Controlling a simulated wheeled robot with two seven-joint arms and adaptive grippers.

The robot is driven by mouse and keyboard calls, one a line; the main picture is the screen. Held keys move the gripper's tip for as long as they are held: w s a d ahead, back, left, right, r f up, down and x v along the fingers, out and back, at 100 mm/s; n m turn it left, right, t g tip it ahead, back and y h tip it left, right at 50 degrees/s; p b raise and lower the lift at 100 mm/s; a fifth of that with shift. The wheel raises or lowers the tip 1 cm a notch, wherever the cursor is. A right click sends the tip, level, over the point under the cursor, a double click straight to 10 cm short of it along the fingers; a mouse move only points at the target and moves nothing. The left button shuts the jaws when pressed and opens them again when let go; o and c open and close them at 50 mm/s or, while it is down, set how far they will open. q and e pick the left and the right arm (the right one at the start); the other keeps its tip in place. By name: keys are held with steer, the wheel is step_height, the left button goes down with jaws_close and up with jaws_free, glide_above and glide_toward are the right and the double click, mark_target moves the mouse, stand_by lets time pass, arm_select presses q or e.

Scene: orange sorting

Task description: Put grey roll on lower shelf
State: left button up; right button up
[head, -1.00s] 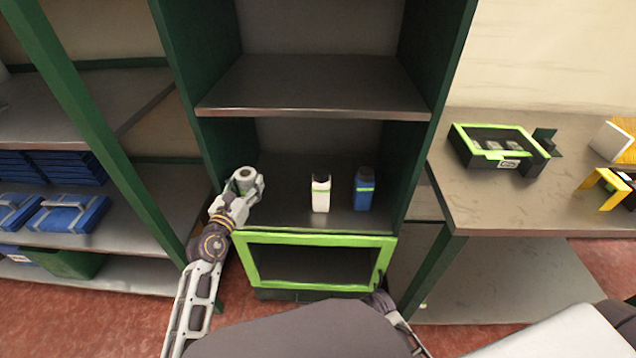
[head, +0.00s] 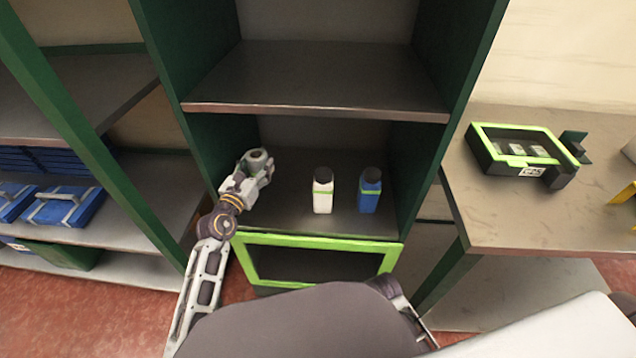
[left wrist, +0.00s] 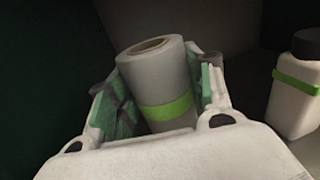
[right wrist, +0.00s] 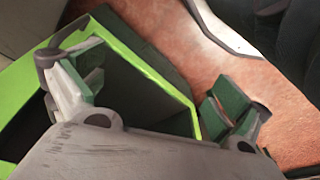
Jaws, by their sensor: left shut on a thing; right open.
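The grey roll (left wrist: 160,80) with a green band stands between the fingers of my left gripper (left wrist: 157,98), tilted a little in the left wrist view. In the head view the roll (head: 257,160) is at the left side of the lower shelf (head: 290,210), and my left gripper (head: 255,172) is shut on it. I cannot tell whether its base touches the shelf. My right gripper (right wrist: 150,95) is open and empty beside the green-rimmed crate (right wrist: 150,58). It is hidden in the head view.
A white bottle (head: 323,195) and a blue bottle (head: 369,195) stand on the lower shelf, right of the roll. The upper shelf (head: 310,80) is bare. Green side posts border the shelves.

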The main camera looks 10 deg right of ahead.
arm_select(q)
steer(key=shift+f+b, duration=0.55)
steer(key=shift+f, duration=0.4)
step_height(320, 180, down, 3)
steer(key=shift+r+b, duration=0.15)
steer(key=shift+b, duration=0.55)
steer(key=shift+f+b, duration=0.3)
steer(key=shift+f, duration=0.35)
arm_select(e)
steer(key=shift+t, duration=0.4)
steer(key=shift+w+a+r, duration=0.15)
steer(key=shift+a+r, duration=0.05)
steer(key=shift+r, duration=0.8)
steer(key=shift+w+a+r, duration=0.1)
steer(key=shift+a+r, duration=0.1)
steer(key=shift+r, duration=0.8)
